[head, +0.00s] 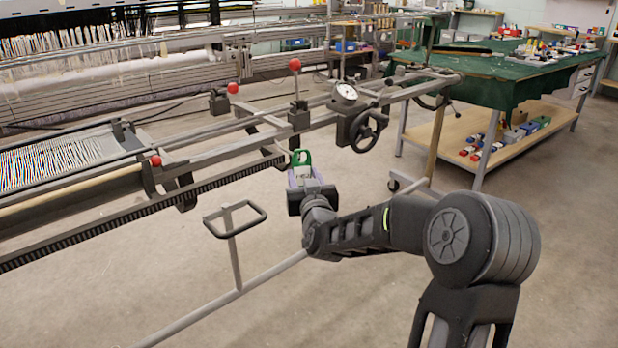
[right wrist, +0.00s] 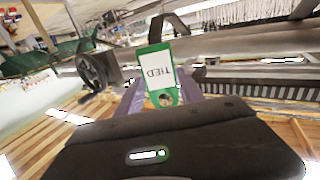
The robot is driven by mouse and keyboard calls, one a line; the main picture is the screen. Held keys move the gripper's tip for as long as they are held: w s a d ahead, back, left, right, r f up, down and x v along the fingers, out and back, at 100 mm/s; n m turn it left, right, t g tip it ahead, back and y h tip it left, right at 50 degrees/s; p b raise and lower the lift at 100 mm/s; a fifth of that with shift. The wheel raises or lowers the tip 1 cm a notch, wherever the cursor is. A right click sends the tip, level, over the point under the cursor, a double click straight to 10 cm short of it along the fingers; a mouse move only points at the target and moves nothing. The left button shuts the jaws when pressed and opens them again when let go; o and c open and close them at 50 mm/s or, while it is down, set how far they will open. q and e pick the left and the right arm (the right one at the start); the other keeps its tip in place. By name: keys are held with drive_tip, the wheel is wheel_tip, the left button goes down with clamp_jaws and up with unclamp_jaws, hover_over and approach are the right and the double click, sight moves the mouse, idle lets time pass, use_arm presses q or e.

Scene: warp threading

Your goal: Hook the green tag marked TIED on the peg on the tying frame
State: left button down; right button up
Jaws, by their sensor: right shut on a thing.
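My right gripper (head: 304,177) is shut on the green tag (head: 301,158) and holds it out in front of the tying frame (head: 225,180). In the right wrist view the tag (right wrist: 157,72) has a white label reading TIED and a round hole, and it sits between the pale purple fingers (right wrist: 160,92). In the head view the tag appears close to the frame's toothed front rail, below the dial and handwheel. I cannot tell whether it touches the frame. I cannot make out the peg clearly in either view. My left gripper is not in view.
A black handwheel (head: 368,130), a white dial (head: 347,91) and levers with red knobs (head: 294,65) stick out of the frame. A grey stand with a looped top (head: 235,220) is left of my right arm. A green-covered table (head: 480,75) stands at the back right.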

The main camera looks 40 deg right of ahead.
drive_tip(key=shift+w+a+p, duration=0.1)
drive_tip(key=shift+w+p, duration=0.3)
drive_tip(key=shift+w, duration=1)
drive_tip(key=shift+w+f+b, duration=0.7)
drive_tip(key=shift+w+b, duration=0.05)
drive_tip(key=shift+b, duration=0.1)
drive_tip(key=o, duration=1.4)
drive_tip(key=shift+s+a, duration=0.1)
